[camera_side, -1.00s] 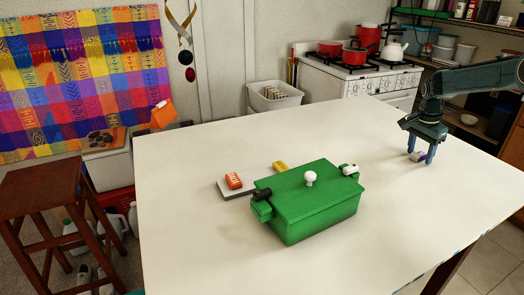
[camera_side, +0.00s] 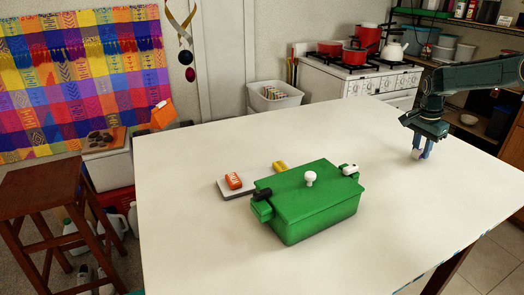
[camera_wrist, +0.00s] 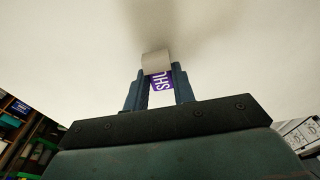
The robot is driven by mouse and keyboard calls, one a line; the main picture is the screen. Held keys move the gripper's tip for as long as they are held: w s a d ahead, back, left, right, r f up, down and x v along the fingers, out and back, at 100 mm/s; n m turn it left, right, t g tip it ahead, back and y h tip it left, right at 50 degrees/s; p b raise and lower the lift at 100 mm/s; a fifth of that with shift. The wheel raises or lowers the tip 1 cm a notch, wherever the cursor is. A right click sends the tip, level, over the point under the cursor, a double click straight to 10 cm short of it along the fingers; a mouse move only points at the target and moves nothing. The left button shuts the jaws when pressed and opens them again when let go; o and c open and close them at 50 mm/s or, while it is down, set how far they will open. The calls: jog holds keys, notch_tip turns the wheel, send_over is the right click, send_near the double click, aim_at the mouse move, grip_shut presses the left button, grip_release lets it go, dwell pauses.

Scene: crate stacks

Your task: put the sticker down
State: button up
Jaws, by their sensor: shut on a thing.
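My gripper (camera_side: 419,155) is at the right part of the white table, pointing down with its fingertips at or close to the tabletop. It is shut on the sticker (camera_side: 415,155), a small whitish piece between the fingers. In the wrist view my gripper (camera_wrist: 159,88) holds the sticker (camera_wrist: 160,80), which has a pale grey end and a purple part with white letters. The fingers cover its sides. I cannot tell whether it touches the table.
A green crate (camera_side: 318,217) with a lid and white knob (camera_side: 310,178) stands mid-table. The tabletop (camera_side: 390,215) between crate and gripper is clear.

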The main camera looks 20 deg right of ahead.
notch_tip(320, 180, up, 9)
dwell(0.5)
dwell(0.4)
jog(key=n+t+y, duration=0.2)
jog(key=n, duration=1.6)
send_over(258, 177)
jog(key=f, duration=0.3)
jog(key=shift+s, duration=0.2)
jog(key=shift+f, duration=0.15)
jog(key=shift+f, duration=2.4)
